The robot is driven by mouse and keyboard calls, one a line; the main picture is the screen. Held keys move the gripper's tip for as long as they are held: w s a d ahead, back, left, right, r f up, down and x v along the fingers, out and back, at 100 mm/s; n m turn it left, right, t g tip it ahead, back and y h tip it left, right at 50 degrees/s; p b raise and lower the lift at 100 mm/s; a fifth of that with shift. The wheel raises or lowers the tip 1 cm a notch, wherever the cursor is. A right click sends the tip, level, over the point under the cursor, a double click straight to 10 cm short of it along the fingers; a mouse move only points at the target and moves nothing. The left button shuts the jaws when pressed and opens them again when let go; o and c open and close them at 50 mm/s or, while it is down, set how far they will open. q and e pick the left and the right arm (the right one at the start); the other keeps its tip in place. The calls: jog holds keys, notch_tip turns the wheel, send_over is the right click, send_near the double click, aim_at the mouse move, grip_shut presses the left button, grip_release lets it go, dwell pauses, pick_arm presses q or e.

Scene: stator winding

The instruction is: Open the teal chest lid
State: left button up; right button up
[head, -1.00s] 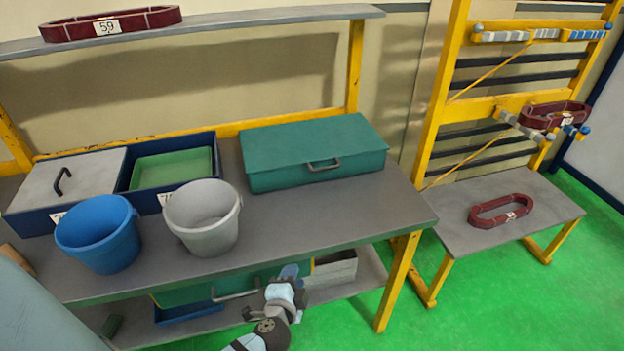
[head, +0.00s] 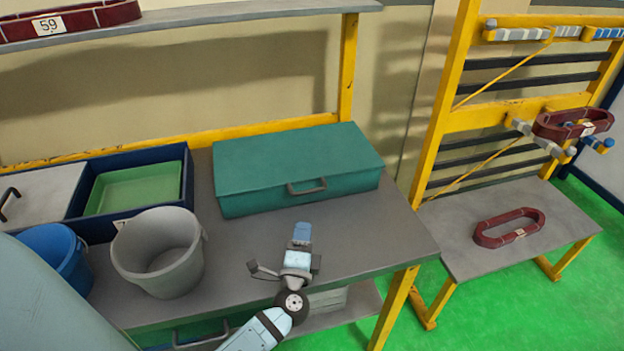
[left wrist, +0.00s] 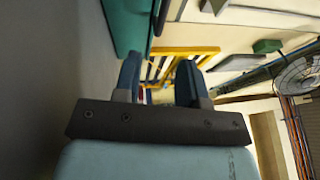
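The teal chest (head: 295,160) stands shut on the grey workbench, its lid down flat. Its dark handle (head: 307,187) is on the front face. My left gripper (head: 302,232) is in front of the chest and below the handle in the head view, apart from both. In the left wrist view the two fingers of my left gripper (left wrist: 159,72) stand apart with nothing between them. Part of the teal chest (left wrist: 124,22) and its handle (left wrist: 161,14) show at the top of that view. My right gripper is not in view.
On the workbench (head: 380,240), a grey bucket (head: 160,255), a blue bucket (head: 57,262) and a blue-walled bin with a green tray (head: 135,187) stand left of the chest. A yellow rack (head: 450,110) stands to the right. The bench right of my gripper is clear.

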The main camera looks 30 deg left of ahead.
aim_at(309, 192)
pick_arm(q)
jog(key=shift+w+a, duration=0.1)
jog(key=shift+w, duration=0.15)
jog(key=shift+w+a+r, duration=0.1)
jog(key=shift+w+r, duration=0.05)
jog(key=p+x, duration=0.1)
jog(key=x, duration=0.4)
jog(key=p+x, duration=0.2)
jog(key=x, duration=0.3)
jog(key=shift+w+a+r, duration=0.1)
jog(key=shift+w+r, duration=0.15)
jog(key=shift+w+a, duration=0.2)
jog(key=shift+w, duration=0.15)
jog(key=shift+c, duration=0.2)
grip_shut()
